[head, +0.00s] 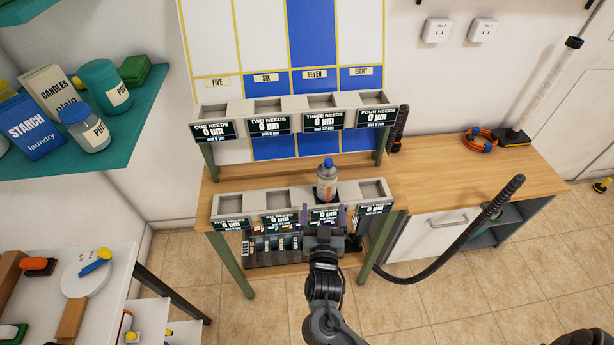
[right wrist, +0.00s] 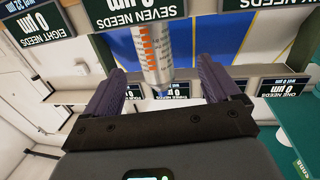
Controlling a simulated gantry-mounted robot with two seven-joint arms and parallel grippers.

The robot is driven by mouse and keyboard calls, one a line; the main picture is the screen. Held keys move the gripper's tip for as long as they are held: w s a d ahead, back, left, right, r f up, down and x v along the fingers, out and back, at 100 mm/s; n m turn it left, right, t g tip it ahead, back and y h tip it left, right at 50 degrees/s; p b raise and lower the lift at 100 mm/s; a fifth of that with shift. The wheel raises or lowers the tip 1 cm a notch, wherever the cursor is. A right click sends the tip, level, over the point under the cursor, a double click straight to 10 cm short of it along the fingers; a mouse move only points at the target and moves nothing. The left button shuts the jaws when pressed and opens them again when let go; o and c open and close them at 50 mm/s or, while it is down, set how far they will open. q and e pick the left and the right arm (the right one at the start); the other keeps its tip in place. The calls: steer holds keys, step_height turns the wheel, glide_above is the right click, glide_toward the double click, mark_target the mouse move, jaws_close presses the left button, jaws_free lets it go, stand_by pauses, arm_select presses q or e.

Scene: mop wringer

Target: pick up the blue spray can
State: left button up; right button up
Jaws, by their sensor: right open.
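The spray can (head: 327,184), grey-white with a blue cap, stands upright in the third compartment of the lower row of trays. It also shows upside down in the right wrist view (right wrist: 152,48), with orange marks on its side. My right gripper (head: 324,215) is open and empty in front of that tray, just short of the can. In the right wrist view, the can lines up between the two purple fingers, with a gap on each side. My left gripper is not in view.
An upper row of trays (head: 280,110) with display labels stands behind the can. A black hose (head: 450,240) curves to the right of the stand. A wooden worktop (head: 460,175) lies at the right, and a teal shelf (head: 135,140) with jars and boxes juts in at the left.

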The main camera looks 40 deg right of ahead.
mark_target(327, 188)
steer(key=d+r, duration=0.1)
steer(key=w+d+r, duration=0.1)
steer(key=shift+d, duration=0.35)
steer(key=w, duration=0.1)
steer(key=w+d, duration=0.1)
steer(key=w, duration=0.1)
steer(key=shift+d, duration=0.1)
steer(key=shift+w+d, duration=0.35)
steer(key=shift+d, duration=0.25)
steer(key=x, duration=0.3)
steer(key=b+x, duration=0.1)
steer(key=shift+w+d+r, duration=0.25)
steer(key=shift+w+r, duration=0.05)
steer(key=shift+w, duration=0.05)
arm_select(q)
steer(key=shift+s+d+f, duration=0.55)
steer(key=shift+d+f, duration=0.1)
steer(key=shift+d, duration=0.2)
arm_select(e)
steer(key=c, duration=1.2)
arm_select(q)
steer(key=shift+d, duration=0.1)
arm_select(e)
steer(key=shift+c, duration=0.2)
